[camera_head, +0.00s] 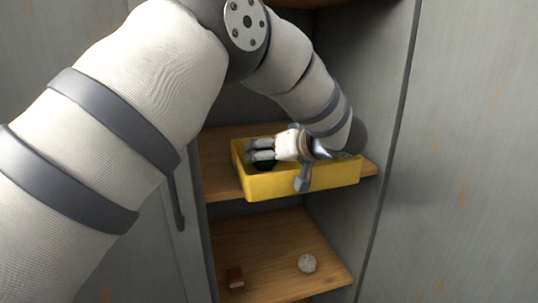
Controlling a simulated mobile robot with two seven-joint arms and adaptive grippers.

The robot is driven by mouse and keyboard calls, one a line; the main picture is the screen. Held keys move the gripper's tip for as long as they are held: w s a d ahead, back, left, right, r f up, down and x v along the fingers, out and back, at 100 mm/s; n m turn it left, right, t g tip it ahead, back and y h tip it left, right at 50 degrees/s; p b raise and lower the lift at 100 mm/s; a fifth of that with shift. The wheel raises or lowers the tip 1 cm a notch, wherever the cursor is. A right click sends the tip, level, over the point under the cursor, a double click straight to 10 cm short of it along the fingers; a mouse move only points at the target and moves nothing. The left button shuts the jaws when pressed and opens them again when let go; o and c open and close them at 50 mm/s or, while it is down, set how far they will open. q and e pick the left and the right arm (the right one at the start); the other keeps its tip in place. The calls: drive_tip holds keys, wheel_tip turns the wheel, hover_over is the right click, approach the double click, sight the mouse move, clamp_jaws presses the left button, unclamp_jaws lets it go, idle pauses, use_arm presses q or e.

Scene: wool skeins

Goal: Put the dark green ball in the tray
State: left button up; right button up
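The yellow tray (300,183) stands on the upper shelf inside the open cabinet. My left arm comes in from the left, and my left gripper (261,150) is over the left part of the tray, its fingers pointing left. The two fingers look a little apart. A dark green ball (266,165) shows just below the nearer finger, within the tray's outline and mostly hidden by the gripper. I cannot tell whether the fingers hold it or whether it rests on the tray floor. My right gripper is not in view.
The cabinet's side wall (365,90) is close to the right of my arm. A dark handle (178,205) is at the left.

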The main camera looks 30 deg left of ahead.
use_arm(q)
drive_tip(key=shift+d+r, duration=0.2)
drive_tip(key=shift+r, duration=0.15)
drive_tip(key=v, duration=1.1)
drive_tip(key=shift+s+d, duration=0.15)
drive_tip(key=shift+d, duration=0.15)
